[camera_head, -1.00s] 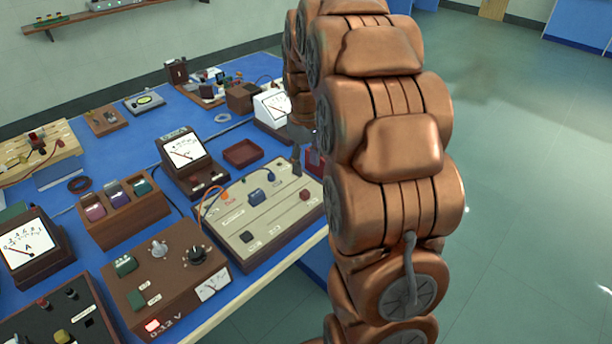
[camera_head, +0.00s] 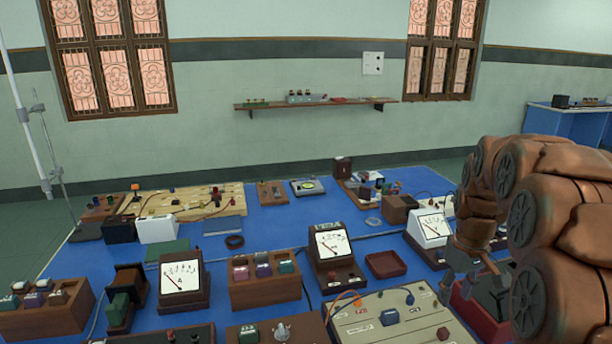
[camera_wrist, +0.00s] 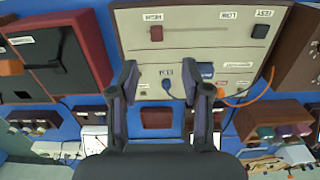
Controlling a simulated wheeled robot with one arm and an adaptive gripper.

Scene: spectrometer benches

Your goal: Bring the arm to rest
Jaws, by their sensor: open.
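My gripper (camera_wrist: 163,88) is open and empty in the wrist view, its two dark fingers apart above the blue bench. Between and beyond the fingertips lies a cream-topped panel box (camera_wrist: 205,45) with switches and a blue plug. In the head view my copper-coloured arm is folded at the right, and my gripper (camera_head: 470,283) hangs at its end over the right part of the bench. The cream panel box (camera_head: 405,315) is to the left of the gripper there. I cannot tell the exact gap between the fingers and the box.
The blue bench (camera_head: 280,215) holds several meters, including a dark-cased one (camera_head: 335,255) and a white one (camera_head: 430,225). A small red-brown tray (camera_head: 386,265) and a red box (camera_head: 480,315) are near the gripper. A stand with a rod (camera_head: 50,150) is at the left. A shelf (camera_head: 315,103) is on the wall.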

